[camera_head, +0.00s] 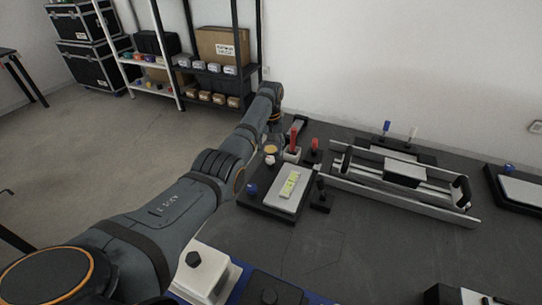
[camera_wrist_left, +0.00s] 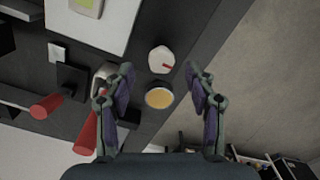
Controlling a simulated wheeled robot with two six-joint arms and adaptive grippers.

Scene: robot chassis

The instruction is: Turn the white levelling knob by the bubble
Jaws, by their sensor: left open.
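In the head view the knob (camera_head: 270,160) is small, just in front of the bubble (camera_head: 270,149), at the back-left corner of a dark base (camera_head: 274,209). My left gripper (camera_wrist_left: 159,72) is open, its two fingers apart on either side of the knob and bubble. Nothing is between its pads that I can tell is gripped. My right gripper is not in view.
The base carries a light plate with a yellow-green label (camera_head: 290,184) and a blue knob (camera_head: 252,188). A rail unit (camera_head: 404,174) lies to the right. The front-middle tabletop (camera_head: 350,245) is clear.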

